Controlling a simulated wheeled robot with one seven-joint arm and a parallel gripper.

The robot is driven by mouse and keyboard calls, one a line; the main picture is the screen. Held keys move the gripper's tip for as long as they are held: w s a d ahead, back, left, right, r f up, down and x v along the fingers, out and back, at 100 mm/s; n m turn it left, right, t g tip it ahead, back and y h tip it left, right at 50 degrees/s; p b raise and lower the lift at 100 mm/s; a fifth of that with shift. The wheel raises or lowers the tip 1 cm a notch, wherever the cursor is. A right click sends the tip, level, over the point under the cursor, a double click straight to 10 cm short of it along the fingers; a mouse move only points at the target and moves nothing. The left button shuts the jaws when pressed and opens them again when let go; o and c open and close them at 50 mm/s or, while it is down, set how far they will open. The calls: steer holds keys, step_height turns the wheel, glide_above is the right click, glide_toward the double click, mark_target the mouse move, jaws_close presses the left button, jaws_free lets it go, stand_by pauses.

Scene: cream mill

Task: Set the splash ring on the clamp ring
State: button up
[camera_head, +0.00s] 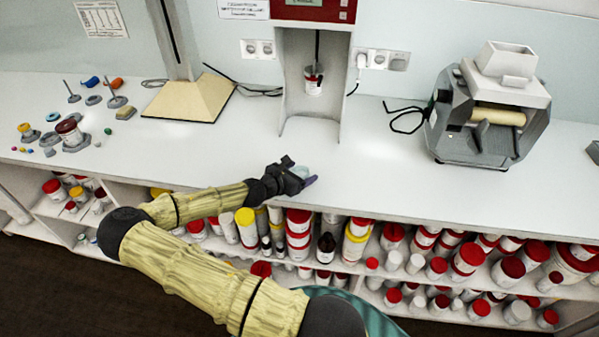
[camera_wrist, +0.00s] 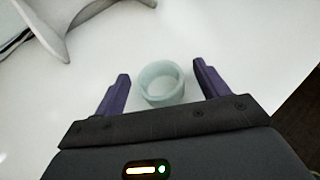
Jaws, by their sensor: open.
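A pale translucent ring (camera_wrist: 153,92), likely the splash ring, stands on the white bench between the fingers of my gripper (camera_wrist: 162,70) in the wrist view. My gripper is open, with one purple finger on each side of it and a gap at both sides. In the head view my gripper (camera_head: 306,178) is low over the bench's front edge, and the ring (camera_head: 300,171) is partly hidden by it. I cannot make out the clamp ring for sure. A white jar with a red band (camera_head: 314,83) is in the mixer (camera_head: 335,100) behind.
A roller mill (camera_head: 490,115) stands at the right, with a cable beside it. A beige stand base (camera_head: 188,98) is at the back left. Small weights and parts (camera_head: 75,140) lie far left. Lidded jars fill the shelves below. The bench around my gripper is clear.

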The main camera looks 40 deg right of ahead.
steer(key=c, duration=1)
steer(key=shift+r+p, duration=1.15)
steer(key=shift+r, duration=0.15)
steer(key=shift+c, duration=0.2)
